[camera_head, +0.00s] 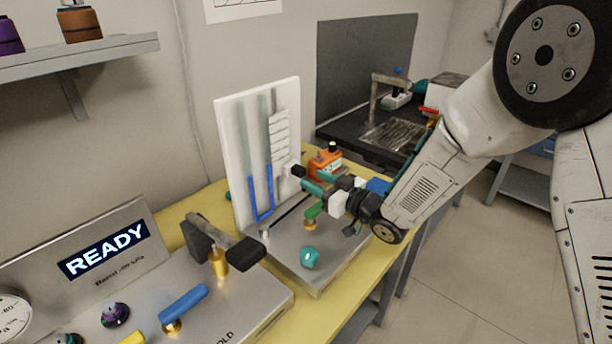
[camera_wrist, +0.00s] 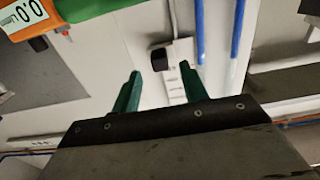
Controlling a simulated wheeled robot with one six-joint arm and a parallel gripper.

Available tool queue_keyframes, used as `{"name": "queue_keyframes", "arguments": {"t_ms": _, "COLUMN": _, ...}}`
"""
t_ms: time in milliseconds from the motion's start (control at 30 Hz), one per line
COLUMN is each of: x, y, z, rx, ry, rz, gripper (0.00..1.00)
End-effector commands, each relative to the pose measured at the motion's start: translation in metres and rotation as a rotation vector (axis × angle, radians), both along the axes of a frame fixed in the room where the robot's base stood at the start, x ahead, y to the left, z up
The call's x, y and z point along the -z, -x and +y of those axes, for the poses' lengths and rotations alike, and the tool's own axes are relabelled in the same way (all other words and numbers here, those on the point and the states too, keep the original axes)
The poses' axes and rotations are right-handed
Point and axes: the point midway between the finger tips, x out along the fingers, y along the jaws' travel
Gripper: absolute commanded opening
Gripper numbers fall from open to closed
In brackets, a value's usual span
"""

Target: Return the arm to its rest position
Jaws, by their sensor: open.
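My gripper (camera_head: 317,183) is at the middle of the head view, in front of the white upright panel with the blue U-shaped tube (camera_head: 262,195). Its two green fingers are apart with nothing between them. In the wrist view the green fingers (camera_wrist: 158,90) point toward a small black knob (camera_wrist: 160,58) on a white part. The knob lies beyond the fingertips and looks apart from them. My arm reaches in from the right of the head view, its forearm sloping down to the gripper.
A metal box with a READY display (camera_head: 104,249) stands at the left. A teal knob (camera_head: 310,258) and a green-handled valve (camera_head: 312,212) sit below my gripper. An orange meter (camera_head: 325,161) stands behind it. A dark bench with a sink (camera_head: 392,136) is at the back. Open floor (camera_head: 470,250) lies right.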

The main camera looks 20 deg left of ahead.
Motion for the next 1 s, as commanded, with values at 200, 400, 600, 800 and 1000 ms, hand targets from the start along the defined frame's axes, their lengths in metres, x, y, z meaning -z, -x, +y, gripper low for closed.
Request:
{"name": "queue_keyframes", "arguments": {"t_ms": 200, "x": 0.000, "y": 0.006, "z": -0.014, "rx": 0.001, "ry": 0.000, "rz": 0.001, "gripper": 0.44}}
{"name": "queue_keyframes", "arguments": {"t_ms": 400, "x": 0.000, "y": 0.006, "z": -0.015, "rx": 0.001, "ry": 0.000, "rz": 0.000, "gripper": 0.44}}
{"name": "queue_keyframes", "arguments": {"t_ms": 600, "x": -0.011, "y": -0.004, "z": -0.026, "rx": 0.048, "ry": 0.038, "rz": -0.004, "gripper": 0.44}}
{"name": "queue_keyframes", "arguments": {"t_ms": 800, "x": -0.054, "y": -0.041, "z": -0.100, "rx": 0.295, "ry": 0.237, "rz": 0.032, "gripper": 0.44}}
{"name": "queue_keyframes", "arguments": {"t_ms": 1000, "x": -0.096, "y": -0.042, "z": -0.213, "rx": 0.587, "ry": 0.456, "rz": 0.168, "gripper": 0.44}}
